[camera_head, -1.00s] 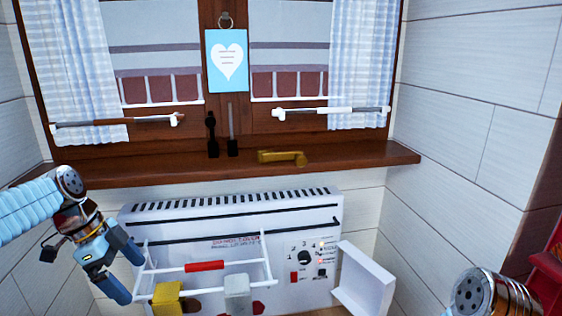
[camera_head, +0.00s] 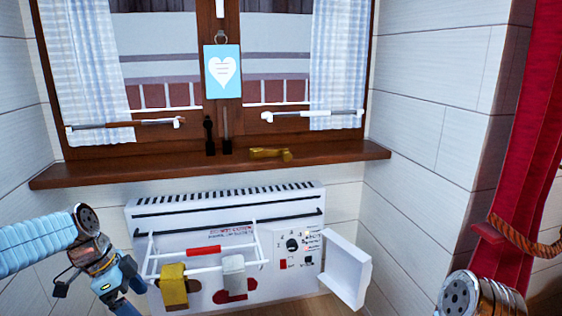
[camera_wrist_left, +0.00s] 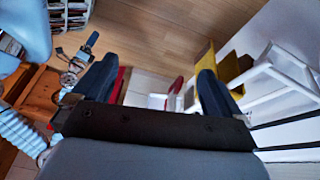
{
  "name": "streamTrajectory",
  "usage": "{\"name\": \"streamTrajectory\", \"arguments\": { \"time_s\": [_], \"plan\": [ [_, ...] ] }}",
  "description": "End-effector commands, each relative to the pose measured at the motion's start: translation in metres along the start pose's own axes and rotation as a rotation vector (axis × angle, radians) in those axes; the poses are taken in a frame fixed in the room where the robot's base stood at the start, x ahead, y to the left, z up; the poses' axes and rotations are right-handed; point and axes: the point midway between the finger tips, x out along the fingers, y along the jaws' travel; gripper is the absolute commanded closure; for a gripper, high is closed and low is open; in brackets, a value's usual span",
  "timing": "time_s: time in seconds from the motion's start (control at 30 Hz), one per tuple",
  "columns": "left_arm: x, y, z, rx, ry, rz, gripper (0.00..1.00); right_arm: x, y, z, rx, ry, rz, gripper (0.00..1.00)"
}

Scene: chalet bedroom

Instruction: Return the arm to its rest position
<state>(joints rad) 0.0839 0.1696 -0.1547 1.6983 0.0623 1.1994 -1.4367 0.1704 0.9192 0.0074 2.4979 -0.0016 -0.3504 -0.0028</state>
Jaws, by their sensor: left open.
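My left arm comes in from the left in the head view, and its gripper (camera_head: 130,288) hangs at lower left, beside the left end of the white drying rack on the heater (camera_head: 270,206). In the wrist view the two dark fingers of my left gripper (camera_wrist_left: 152,82) stand wide apart with nothing held between them. A yellow cloth (camera_wrist_left: 234,66) shows just beyond the right finger; I cannot tell the exact gap. Part of my right arm (camera_head: 482,297) shows at the lower right of the head view; its gripper is out of view.
A white open flap (camera_head: 346,270) juts out at the heater's right. The wooden sill (camera_head: 330,156) runs above. A red curtain (camera_head: 518,150) hangs at right. Wooden furniture (camera_wrist_left: 38,92) shows in the wrist view.

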Motion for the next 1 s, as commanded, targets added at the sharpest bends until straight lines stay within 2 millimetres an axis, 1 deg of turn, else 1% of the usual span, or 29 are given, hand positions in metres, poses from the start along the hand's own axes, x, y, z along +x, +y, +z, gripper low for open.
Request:
{"name": "streamTrajectory", "arguments": {
  "time_s": [0.17, 0.2, 0.27, 0.3, 0.37, 0.4, 0.47, 0.5, 0.57, 0.6, 0.7, 0.8, 0.9, 1.0],
  "plan": [
    [0.052, -0.006, -0.004, -0.143, -0.019, 0.005, 0.00, -0.011, -0.005, 0.000, -0.002, -0.001, -0.001, 0.00],
    [0.068, -0.006, -0.005, -0.187, -0.024, 0.004, 0.00, -0.013, -0.006, 0.001, -0.002, -0.001, -0.001, 0.00],
    [0.094, -0.005, -0.006, -0.258, -0.032, 0.004, 0.00, -0.017, -0.008, 0.001, -0.003, -0.002, -0.002, 0.00],
    [0.112, -0.002, -0.007, -0.311, -0.038, 0.003, 0.00, -0.021, -0.009, 0.001, -0.003, -0.002, -0.002, 0.00],
    [0.144, 0.005, -0.007, -0.400, -0.047, 0.004, 0.00, -0.026, -0.012, 0.001, -0.004, -0.002, -0.002, 0.00],
    [0.167, 0.014, -0.007, -0.470, -0.052, 0.002, 0.00, -0.031, -0.014, 0.001, -0.005, -0.003, -0.003, 0.00],
    [0.206, 0.034, -0.006, -0.593, -0.061, 0.004, 0.00, -0.039, -0.018, 0.002, -0.006, -0.004, -0.003, 0.00],
    [0.232, 0.052, -0.005, -0.687, -0.065, 0.002, 0.00, -0.045, -0.021, 0.002, -0.007, -0.004, -0.004, 0.00],
    [0.266, 0.085, -0.003, -0.835, -0.066, 0.001, 0.00, -0.054, -0.025, 0.002, -0.008, -0.005, -0.005, 0.00],
    [0.284, 0.107, -0.001, -0.928, -0.062, -0.001, 0.00, -0.058, -0.027, 0.003, -0.009, -0.006, -0.005, 0.00],
    [0.310, 0.155, 0.001, -1.119, -0.049, -0.002, 0.00, -0.066, -0.031, 0.003, -0.011, -0.007, -0.006, 0.00],
    [0.322, 0.188, 0.003, -1.248, -0.035, 0.001, 0.00, -0.070, -0.033, 0.004, -0.012, -0.008, -0.007, 0.00],
    [0.326, 0.202, 0.003, -1.315, -0.024, 0.000, 0.00, -0.071, -0.034, 0.004, -0.013, -0.008, -0.007, 0.00],
    [0.328, 0.205, 0.003, -1.333, -0.020, -0.001, 0.00, -0.070, -0.033, 0.004, -0.013, -0.008, -0.007, 0.00]
  ]
}}
